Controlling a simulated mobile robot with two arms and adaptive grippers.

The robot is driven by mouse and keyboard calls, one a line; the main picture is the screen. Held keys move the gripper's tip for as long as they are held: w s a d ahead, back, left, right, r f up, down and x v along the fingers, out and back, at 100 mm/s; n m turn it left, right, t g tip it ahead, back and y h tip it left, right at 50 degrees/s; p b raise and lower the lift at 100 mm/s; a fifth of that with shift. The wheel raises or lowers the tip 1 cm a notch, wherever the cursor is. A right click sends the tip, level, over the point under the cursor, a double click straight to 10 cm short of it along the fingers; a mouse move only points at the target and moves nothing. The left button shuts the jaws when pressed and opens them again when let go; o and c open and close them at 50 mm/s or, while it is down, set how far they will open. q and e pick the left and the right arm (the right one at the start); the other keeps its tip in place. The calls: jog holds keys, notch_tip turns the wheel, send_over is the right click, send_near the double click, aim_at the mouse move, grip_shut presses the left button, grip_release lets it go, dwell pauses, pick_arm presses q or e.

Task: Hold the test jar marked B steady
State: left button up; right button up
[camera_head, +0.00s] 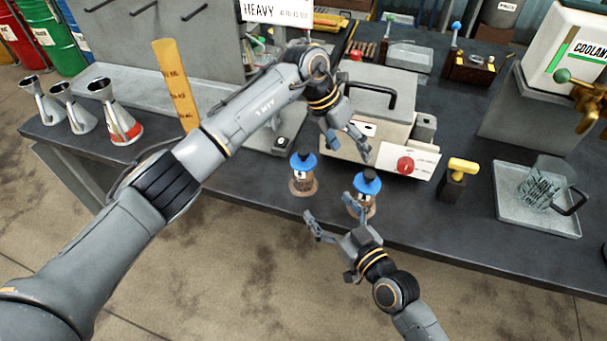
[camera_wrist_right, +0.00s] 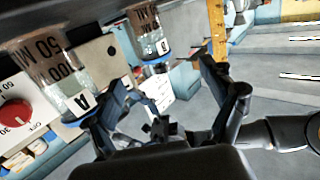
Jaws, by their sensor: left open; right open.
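The test jar marked B (camera_head: 302,178) is a small clear jar with brown contents and a blue cap. It stands upright near the table's front edge, and its B label shows in the right wrist view (camera_wrist_right: 152,42). A similar jar marked A (camera_head: 367,199) stands to its right, partly behind my right gripper; it also shows in the right wrist view (camera_wrist_right: 62,82). My right gripper (camera_head: 333,214) is open and empty in front of the jars, with its fingers apart. My left gripper (camera_head: 348,147) is open and empty, above and behind the jars.
A grey box with a red dial (camera_head: 405,165) stands behind the jars. A yellow-topped block (camera_head: 459,180) and a tray with a glass jug (camera_head: 543,185) are to the right. Metal funnels (camera_head: 116,112) and a yellow measuring strip (camera_head: 175,83) are at the left.

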aim_at(303, 160)
pick_arm(q)
jog(key=w+a+r+y, duration=0.1)
jog(key=a, duration=0.2)
jog(key=a+r+y, duration=0.1)
jog(key=a+y, duration=0.1)
jog(key=a, duration=0.1)
jog(key=w+a+r+y, duration=0.1)
jog(key=a+y, duration=0.1)
jog(key=a, duration=0.2)
jog(key=shift+w+a+r+n, duration=0.1)
jog(key=shift+w+n, duration=0.2)
pick_arm(e)
jog(key=shift+m+t, duration=0.3)
jog(key=shift+t, duration=0.3)
jog(key=x, duration=0.9)
jog(key=d+r+x, duration=0.1)
jog(key=x, duration=0.4)
jog(key=shift+w+a+r, duration=0.1)
jog(key=shift+w+a, duration=0.1)
jog(key=shift+w, duration=0.3)
